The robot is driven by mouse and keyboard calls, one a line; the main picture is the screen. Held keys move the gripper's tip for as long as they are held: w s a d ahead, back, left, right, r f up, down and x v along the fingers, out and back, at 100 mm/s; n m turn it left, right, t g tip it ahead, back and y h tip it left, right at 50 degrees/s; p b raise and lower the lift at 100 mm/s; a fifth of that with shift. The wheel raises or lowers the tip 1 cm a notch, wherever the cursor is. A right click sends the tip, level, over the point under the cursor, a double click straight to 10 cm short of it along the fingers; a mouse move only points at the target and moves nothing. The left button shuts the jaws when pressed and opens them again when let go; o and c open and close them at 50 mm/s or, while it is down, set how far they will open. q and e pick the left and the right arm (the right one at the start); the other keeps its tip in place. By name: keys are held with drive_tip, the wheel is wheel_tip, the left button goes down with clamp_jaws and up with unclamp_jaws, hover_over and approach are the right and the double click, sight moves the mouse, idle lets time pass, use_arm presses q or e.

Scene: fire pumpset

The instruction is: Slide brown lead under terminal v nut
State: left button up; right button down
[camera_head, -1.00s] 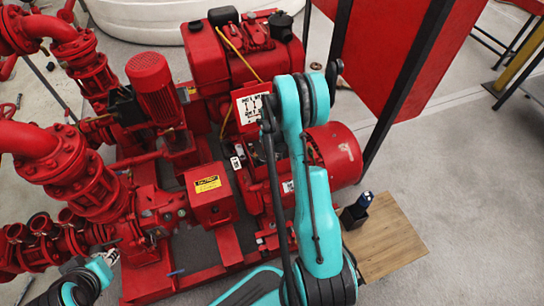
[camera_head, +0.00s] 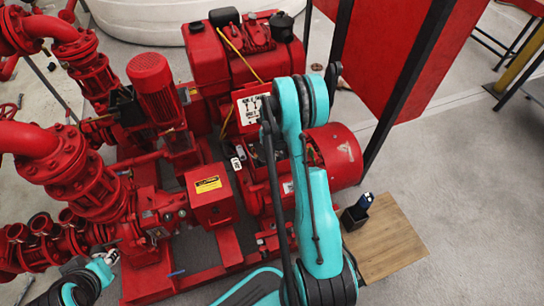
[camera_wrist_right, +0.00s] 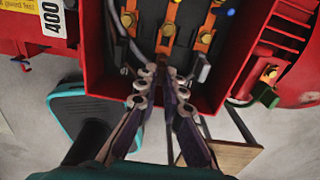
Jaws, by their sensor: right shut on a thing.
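In the right wrist view my right gripper (camera_wrist_right: 161,76) is shut at the near edge of an open red terminal box (camera_wrist_right: 208,104). It is shut on what I take to be the brown lead, mostly hidden between the fingertips. Just beyond the tips is the middle orange terminal bar (camera_wrist_right: 164,44) with its brass nut (camera_wrist_right: 169,29). I cannot read which terminal is v, nor tell whether the lead touches this one. In the head view my arm hides the right gripper. My left gripper (camera_head: 106,264) is at the lower left, away from the box, its jaws too small to judge.
Brass-nutted terminals (camera_wrist_right: 127,19) and (camera_wrist_right: 205,36) flank the middle one. A grey cable (camera_wrist_right: 122,42) runs at the box's left, and a dark grey piece (camera_wrist_right: 202,68) stands right of my fingers. The red motor (camera_head: 340,155) is beside the box; a wooden board (camera_head: 385,243) lies at right.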

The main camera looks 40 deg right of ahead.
drive_tip(key=shift+w+d, duration=0.2)
drive_tip(key=shift+w, duration=0.45)
drive_tip(key=c, duration=1.3)
unclamp_jaws()
drive_tip(key=shift+o, duration=0.2)
wheel_tip(320, 180, up, 9)
drive_tip(key=p, duration=0.5)
